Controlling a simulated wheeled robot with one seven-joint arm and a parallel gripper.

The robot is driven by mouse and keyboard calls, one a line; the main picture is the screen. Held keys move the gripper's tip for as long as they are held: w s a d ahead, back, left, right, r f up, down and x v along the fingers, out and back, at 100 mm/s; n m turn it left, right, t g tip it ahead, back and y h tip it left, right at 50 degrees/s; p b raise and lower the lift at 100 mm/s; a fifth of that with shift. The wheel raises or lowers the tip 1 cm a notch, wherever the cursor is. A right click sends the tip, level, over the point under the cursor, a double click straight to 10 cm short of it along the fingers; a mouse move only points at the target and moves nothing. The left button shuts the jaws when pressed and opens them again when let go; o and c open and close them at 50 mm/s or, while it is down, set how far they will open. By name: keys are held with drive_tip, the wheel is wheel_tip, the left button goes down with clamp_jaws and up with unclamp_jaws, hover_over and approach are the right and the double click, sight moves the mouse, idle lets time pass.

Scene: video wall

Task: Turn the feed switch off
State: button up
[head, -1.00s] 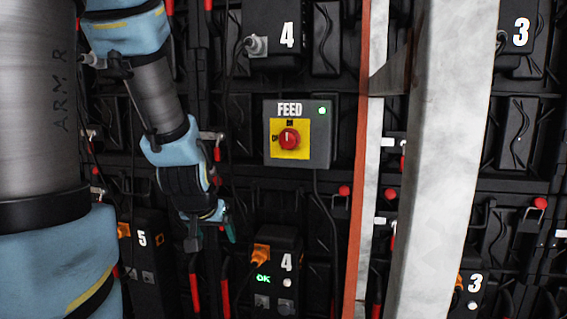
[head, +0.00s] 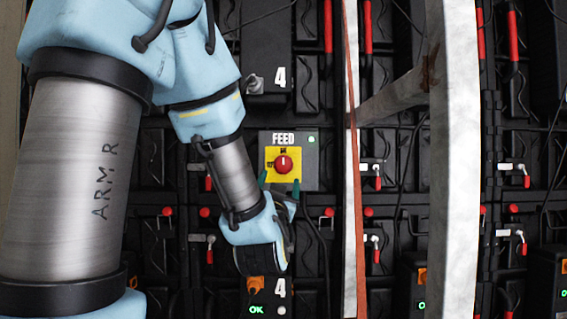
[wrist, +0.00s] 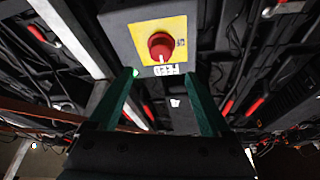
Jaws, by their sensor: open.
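The feed switch is a red round knob (head: 283,163) on a yellow plate, on a grey box (head: 308,177) marked FEED. A green lamp (head: 311,139) at the box's upper right is lit. The knob's white mark points up, toward the FEED lettering; the small position labels are too small to read surely. In the wrist view, which shows the box upside down, the knob (wrist: 160,46) lies just beyond my two green fingers. My gripper (head: 279,183) is open and empty, its fingertips spread near the plate's lower edge. It appears apart from the knob.
A pale upright beam (head: 453,150) with a slanted brace (head: 395,98) and a thin red-edged post (head: 352,160) stand right of the box. A cable hangs from the box.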

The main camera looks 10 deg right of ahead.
sight(283, 165)
drive_tip(key=p+x, duration=0.5)
drive_tip(key=x, duration=0.4)
drive_tip(key=shift+w+r, duration=0.1)
drive_tip(key=shift+w, duration=0.3)
drive_tip(key=shift+c, duration=0.2)
clamp_jaws()
